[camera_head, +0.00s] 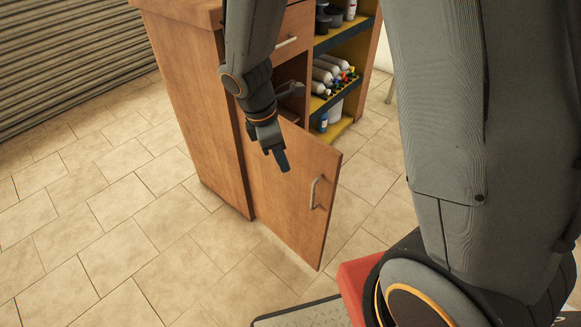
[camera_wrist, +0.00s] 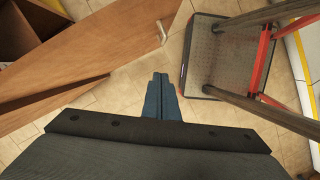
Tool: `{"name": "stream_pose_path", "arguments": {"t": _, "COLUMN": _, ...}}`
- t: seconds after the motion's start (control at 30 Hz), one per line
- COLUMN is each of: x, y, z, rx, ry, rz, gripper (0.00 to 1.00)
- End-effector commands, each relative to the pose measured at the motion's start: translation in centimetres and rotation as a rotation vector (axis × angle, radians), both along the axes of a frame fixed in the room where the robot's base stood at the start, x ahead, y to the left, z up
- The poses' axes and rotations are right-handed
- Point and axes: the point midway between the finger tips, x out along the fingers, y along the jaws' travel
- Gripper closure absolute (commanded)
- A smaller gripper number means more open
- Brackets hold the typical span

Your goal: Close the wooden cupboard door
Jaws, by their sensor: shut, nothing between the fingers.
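The wooden cupboard door (camera_head: 290,215) stands open, swung out from the cupboard (camera_head: 195,95). Its face with the pale bar handle (camera_head: 316,192) shows in the head view. In the wrist view the door (camera_wrist: 115,50) slants across the left, with its handle (camera_wrist: 162,31) near the top. My gripper (camera_head: 284,166) is shut and empty, pointing down in front of the upper part of the door in the head view. In the wrist view the shut fingers (camera_wrist: 160,84) lie beside the door's edge. I cannot tell whether they touch it.
A closed drawer (camera_head: 287,38) is above the door opening. Open yellow shelves (camera_head: 332,40) with bottles and jars (camera_head: 328,75) stand at the right of the cupboard. The tiled floor (camera_head: 110,210) left of the cupboard is clear. A ribbed shutter (camera_head: 60,55) is at the back left.

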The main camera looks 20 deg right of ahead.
Motion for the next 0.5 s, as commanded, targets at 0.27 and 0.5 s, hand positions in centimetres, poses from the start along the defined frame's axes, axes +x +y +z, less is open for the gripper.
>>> {"name": "stream_pose_path", "arguments": {"t": 0.27, "x": -0.3, "y": -1.4, "z": -5.2, "rx": -0.001, "ry": 0.005, "rz": -0.003, "gripper": 1.0}}
{"name": "stream_pose_path", "arguments": {"t": 0.5, "x": -0.3, "y": -3.3, "z": -8.2, "rx": 0.001, "ry": 0.001, "rz": -0.009, "gripper": 1.0}}
